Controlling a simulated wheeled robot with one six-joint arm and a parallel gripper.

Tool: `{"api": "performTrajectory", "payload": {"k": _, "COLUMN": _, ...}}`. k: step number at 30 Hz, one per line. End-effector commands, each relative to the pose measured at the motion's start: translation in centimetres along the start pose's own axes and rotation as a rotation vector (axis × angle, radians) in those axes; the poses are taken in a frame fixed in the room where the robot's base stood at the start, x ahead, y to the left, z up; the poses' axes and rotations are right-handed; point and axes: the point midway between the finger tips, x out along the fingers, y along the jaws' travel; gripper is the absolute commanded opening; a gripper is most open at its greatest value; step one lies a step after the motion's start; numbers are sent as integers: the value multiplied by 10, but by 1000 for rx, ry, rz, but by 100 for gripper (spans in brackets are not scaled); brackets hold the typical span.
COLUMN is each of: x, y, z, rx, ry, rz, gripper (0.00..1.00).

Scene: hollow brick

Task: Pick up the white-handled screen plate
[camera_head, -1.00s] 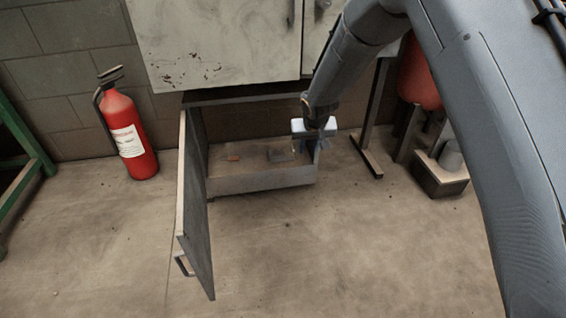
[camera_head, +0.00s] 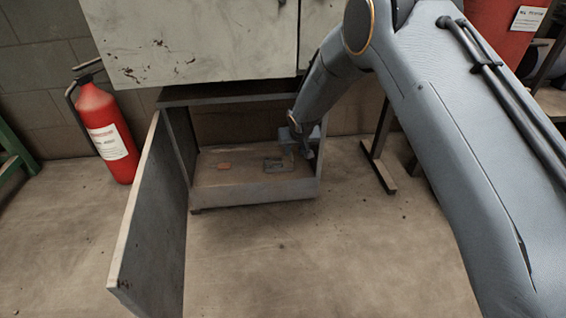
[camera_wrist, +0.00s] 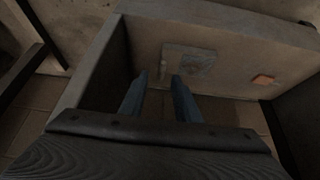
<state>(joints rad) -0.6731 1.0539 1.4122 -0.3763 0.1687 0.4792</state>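The screen plate (camera_head: 274,165) is a small grey rectangle lying on the floor of the open low cabinet, right of its middle. In the wrist view the plate (camera_wrist: 190,60) lies beyond my fingertips, with a pale upright strip, perhaps its white handle (camera_wrist: 163,72), at its left end. My gripper (camera_head: 303,149) is inside the cabinet opening near the right wall, above and right of the plate. In the wrist view my gripper (camera_wrist: 160,79) has its two fingers apart, with nothing held between them. The strip shows between the fingertips, but I cannot tell the distance to it.
The open cabinet (camera_head: 255,193) has its door (camera_head: 150,220) swung out on the left. A small orange block (camera_head: 224,166) lies inside, left of the plate. A red extinguisher (camera_head: 106,135) stands farther left. A metal stand leg (camera_head: 378,165) is to the right. The front floor is clear.

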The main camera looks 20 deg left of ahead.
Motion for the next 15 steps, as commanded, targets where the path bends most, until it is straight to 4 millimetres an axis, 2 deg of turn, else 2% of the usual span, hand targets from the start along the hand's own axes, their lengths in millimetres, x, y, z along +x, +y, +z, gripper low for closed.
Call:
{"api": "performTrajectory", "payload": {"k": 1, "x": 9, "y": -2, "z": 2, "rx": -2, "ry": -1, "rz": -1, "gripper": 29}}
{"api": "performTrajectory", "payload": {"k": 8, "x": 21, "y": -4, "z": 1, "rx": -5, "ry": 0, "rz": -3, "gripper": 29}}
{"api": "performTrajectory", "payload": {"k": 15, "x": 47, "y": -1, "z": 2, "rx": -2, "ry": -1, "rz": -1, "gripper": 29}}
